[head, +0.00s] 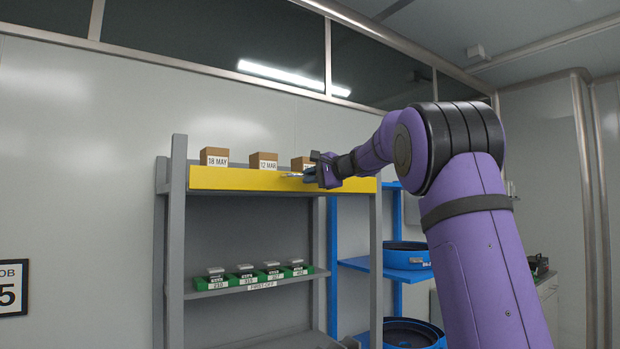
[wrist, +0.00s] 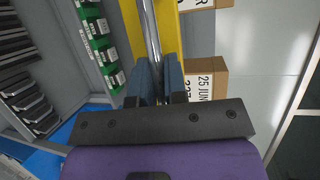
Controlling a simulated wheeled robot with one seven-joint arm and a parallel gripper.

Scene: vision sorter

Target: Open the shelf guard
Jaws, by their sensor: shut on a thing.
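The shelf guard (head: 240,179) is a yellow bar across the front of the top shelf of a grey rack. Boxes stand behind it. In the wrist view the yellow guard (wrist: 138,32) runs up the picture, with a shiny metal bar (wrist: 151,35) along it. My gripper (head: 312,174) is at the guard's front, right of its middle. In the wrist view its two blue fingers (wrist: 160,82) are shut on the metal bar, which looks like the guard's handle. My gripper hides part of the guard and of a box.
Cardboard boxes labelled 18 MAY (head: 215,158) and 12 MAR (head: 263,161) stand on the top shelf. Below, green trays (head: 245,277) line a lower shelf. A blue rack (head: 385,262) with round blue containers (head: 407,252) stands at the right.

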